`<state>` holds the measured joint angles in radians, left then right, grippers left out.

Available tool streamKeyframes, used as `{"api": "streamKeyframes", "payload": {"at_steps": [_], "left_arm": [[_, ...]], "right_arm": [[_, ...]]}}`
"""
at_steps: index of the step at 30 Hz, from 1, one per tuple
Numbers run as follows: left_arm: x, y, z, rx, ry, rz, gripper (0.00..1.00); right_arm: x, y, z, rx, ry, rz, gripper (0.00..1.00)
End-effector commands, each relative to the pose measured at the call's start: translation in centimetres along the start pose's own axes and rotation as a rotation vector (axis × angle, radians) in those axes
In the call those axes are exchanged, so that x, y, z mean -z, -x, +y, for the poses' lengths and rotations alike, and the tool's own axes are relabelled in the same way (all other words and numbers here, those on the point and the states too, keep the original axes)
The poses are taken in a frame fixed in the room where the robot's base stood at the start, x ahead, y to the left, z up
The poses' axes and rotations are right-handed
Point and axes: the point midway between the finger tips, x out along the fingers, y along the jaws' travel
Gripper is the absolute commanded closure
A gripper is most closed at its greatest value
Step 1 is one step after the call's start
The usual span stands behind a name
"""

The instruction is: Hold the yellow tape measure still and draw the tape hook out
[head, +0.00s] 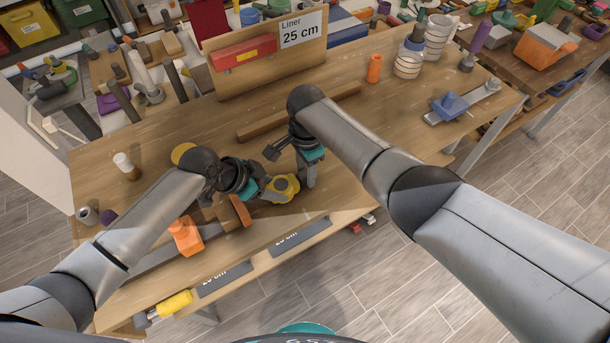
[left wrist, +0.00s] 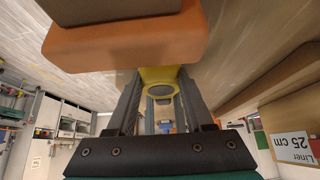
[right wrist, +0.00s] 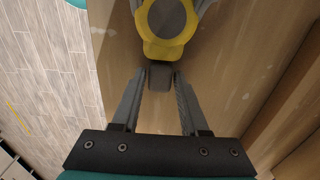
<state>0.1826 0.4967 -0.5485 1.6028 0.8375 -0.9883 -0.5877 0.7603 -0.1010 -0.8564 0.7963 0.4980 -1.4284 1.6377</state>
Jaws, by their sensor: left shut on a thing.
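The yellow tape measure (head: 288,186) is near the front edge of the workbench. My left gripper (left wrist: 162,82) is shut on its body, one finger on each side. In the right wrist view the tape measure's round grey face and yellow case (right wrist: 167,22) show at the top. A dark tape hook (right wrist: 160,76) sticks out from the case toward my right gripper (right wrist: 160,74). The right fingers stand apart, with the hook between their tips; I cannot tell whether they touch it. In the head view my right gripper hides part of the area beside the case.
An orange-brown block (left wrist: 130,45) stands close to my left gripper. An orange object (head: 186,236) lies left of it on the bench. A long wooden strip (head: 298,112) lies behind my grippers.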

Motion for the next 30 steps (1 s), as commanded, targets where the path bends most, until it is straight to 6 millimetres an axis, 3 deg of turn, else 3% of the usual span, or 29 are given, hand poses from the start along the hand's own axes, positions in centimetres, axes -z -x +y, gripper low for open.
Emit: {"api": "streamKeyframes", "payload": {"at_steps": [1,6,17,23,30], "left_arm": [[0.0,0.0,0.0,0.001,0.0,0.001,1.0],[0.0,0.0,0.0,0.001,0.0,0.001,1.0],[0.0,0.0,0.0,0.001,0.0,0.001,1.0],[0.0,0.0,0.0,0.001,0.0,0.001,1.0],[0.0,0.0,0.0,0.001,0.0,0.001,1.0]], "right_arm": [[0.0,0.0,0.0,0.0,0.0,0.0,0.49],[0.0,0.0,0.0,0.0,0.0,0.0,0.31],[0.0,0.4,-0.1,0.001,0.0,-0.001,0.31],[0.0,2.3,-0.1,0.003,0.002,-0.001,0.31],[0.0,6.6,-0.1,0.005,0.001,0.0,0.31]]}}
